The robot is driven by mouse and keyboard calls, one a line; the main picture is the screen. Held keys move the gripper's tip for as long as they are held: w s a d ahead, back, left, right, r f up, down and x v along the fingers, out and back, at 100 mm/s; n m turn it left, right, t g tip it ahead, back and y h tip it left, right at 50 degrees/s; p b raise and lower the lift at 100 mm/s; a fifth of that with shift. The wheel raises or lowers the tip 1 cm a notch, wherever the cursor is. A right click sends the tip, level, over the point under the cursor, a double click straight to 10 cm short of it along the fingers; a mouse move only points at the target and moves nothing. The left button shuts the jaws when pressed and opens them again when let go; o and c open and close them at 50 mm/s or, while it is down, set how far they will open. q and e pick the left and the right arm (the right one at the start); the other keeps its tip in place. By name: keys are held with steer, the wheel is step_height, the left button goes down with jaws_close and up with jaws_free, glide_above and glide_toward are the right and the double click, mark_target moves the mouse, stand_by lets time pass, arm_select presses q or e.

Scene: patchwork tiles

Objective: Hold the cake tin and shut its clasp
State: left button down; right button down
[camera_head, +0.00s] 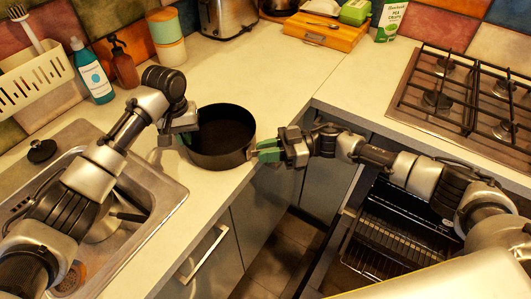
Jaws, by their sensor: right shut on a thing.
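The cake tin (222,150) is a dark, round, open tin standing upright on the pale counter near its front edge. My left gripper (176,138) is at the tin's left rim, pointing down. Its fingers are partly hidden, so I cannot tell whether they are closed on the rim. My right gripper (262,152), with green fingers, reaches in from the right at the tin's right side. It is shut on the clasp there, which is small and mostly hidden by the fingers.
A sink (150,200) lies left of the tin. A white rack (32,80), a blue bottle (92,75) and a brown dispenser (124,68) stand behind it. A gas hob (465,105) is at right, above an open oven (385,240). Counter behind the tin is clear.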

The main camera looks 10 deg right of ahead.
steer(key=n+g, duration=0.2)
steer(key=g, duration=0.1)
steer(key=w+n+g+h, duration=0.1)
steer(key=n+g, duration=0.1)
steer(key=g, duration=0.1)
steer(key=n+g+h, duration=0.1)
steer(key=g, duration=0.2)
steer(key=shift+w+n, duration=0.4)
steer(key=shift+g+h, duration=0.3)
steer(key=shift+h, duration=0.1)
steer(key=c, duration=1.2)
jaws_free()
